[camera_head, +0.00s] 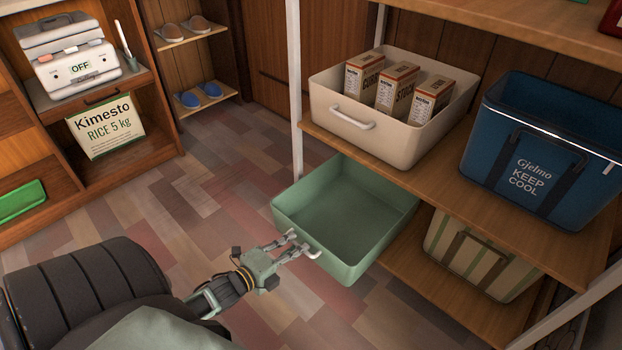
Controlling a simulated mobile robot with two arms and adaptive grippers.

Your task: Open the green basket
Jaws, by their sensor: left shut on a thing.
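The green basket (340,217) is a pale green, open-topped, empty drawer-like bin. It is pulled well out from the lower shelf, and its rear part lies under the upper shelf board. Its white handle (312,252) is on the front wall, facing me. My left gripper (296,245) is at this front wall, with its fingers closed on the handle. The fingers cover part of the handle. My right gripper is not in view.
The upper shelf (430,187) holds a cream basket (400,146) with several boxes and a blue cooler bag (540,150). A striped bag (478,255) stands on the lower shelf (415,260). A white post (295,90) rises behind the basket. Floor is clear left of it.

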